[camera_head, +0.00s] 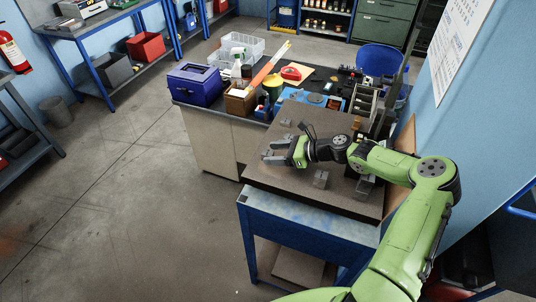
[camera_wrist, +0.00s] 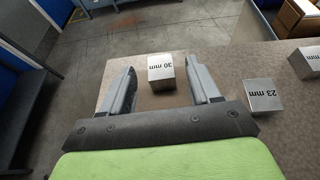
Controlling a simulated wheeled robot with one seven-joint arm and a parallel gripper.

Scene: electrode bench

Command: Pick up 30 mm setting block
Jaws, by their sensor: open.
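The 30 mm setting block (camera_wrist: 161,72), a small grey metal cube with its label upside down, sits on the brown plate (camera_wrist: 150,101) in the wrist view. My gripper (camera_wrist: 160,80) is open. One finger stands on each side of the block, with a visible gap on both sides. In the head view my gripper (camera_head: 274,151) is low over the plate's left part. I cannot clearly make out the 30 mm block there among the grey fingers.
A 23 mm block (camera_wrist: 262,95) lies just right of the fingers, with another block (camera_wrist: 306,62) farther right. In the head view a grey block (camera_head: 320,179) sits on the plate near my arm. A cluttered bench with a blue box (camera_head: 195,86) lies beyond.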

